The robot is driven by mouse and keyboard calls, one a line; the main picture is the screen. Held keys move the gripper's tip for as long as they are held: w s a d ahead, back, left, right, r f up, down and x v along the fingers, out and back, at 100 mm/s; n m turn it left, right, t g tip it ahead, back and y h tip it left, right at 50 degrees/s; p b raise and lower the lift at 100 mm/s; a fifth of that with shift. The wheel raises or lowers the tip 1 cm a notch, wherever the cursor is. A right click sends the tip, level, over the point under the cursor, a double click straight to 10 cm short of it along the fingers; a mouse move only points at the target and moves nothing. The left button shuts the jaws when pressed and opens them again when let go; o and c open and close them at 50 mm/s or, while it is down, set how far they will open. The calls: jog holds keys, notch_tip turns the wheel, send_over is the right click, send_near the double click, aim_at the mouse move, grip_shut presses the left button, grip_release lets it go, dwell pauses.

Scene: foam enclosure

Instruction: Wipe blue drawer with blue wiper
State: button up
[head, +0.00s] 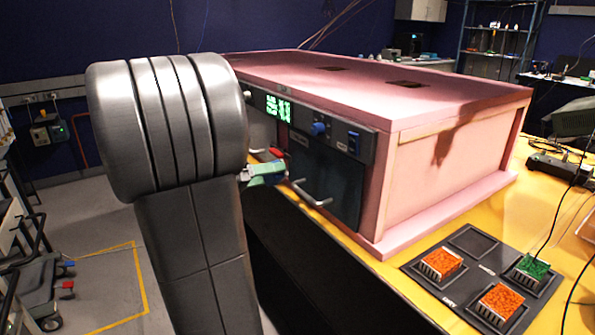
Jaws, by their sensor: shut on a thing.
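The blue drawer (325,181) is a dark slate-blue front with a pale bar handle (311,195), set in the near face of the pink foam enclosure (450,175). My arm stands large in front, at the left. A small blue-green and white piece, apparently the blue wiper (265,173), juts out from behind my arm beside the drawer's left edge. My gripper (245,175) is mostly hidden behind my arm; only a small grey bit shows at the wiper's left end. Whether the wiper touches the drawer front cannot be told.
A control strip with a green display (278,108) and blue knob (319,129) runs above the drawer. A red piece (277,152) shows above the wiper. A dark tray (470,242) with orange and green blocks lies on the yellow table (400,275) at right.

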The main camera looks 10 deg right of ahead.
aim_at(325, 170)
jog(key=shift+w+r+b+x, duration=0.15)
jog(key=shift+b+x, duration=0.65)
jog(key=shift+x, duration=0.9)
jog(key=shift+w+r+b+x, duration=0.15)
jog(key=shift+b+x, duration=0.65)
jog(key=shift+x, duration=0.95)
jog(key=shift+b+x, duration=0.5)
jog(key=shift+x, duration=0.45)
jog(key=shift+w+r, duration=0.1)
jog(key=shift+s+d+b, duration=0.1)
jog(key=shift+s+b, duration=0.35)
jog(key=shift+b, duration=0.1)
jog(key=shift+s+d+b, duration=0.2)
jog(key=shift+s+b, duration=0.3)
jog(key=shift+s, duration=0.25)
jog(key=shift+s+d+b, duration=0.2)
jog(key=shift+s+b, duration=0.25)
jog(key=shift+s, duration=0.3)
jog(key=shift+d+b, duration=0.1)
jog(key=shift+b, duration=0.2)
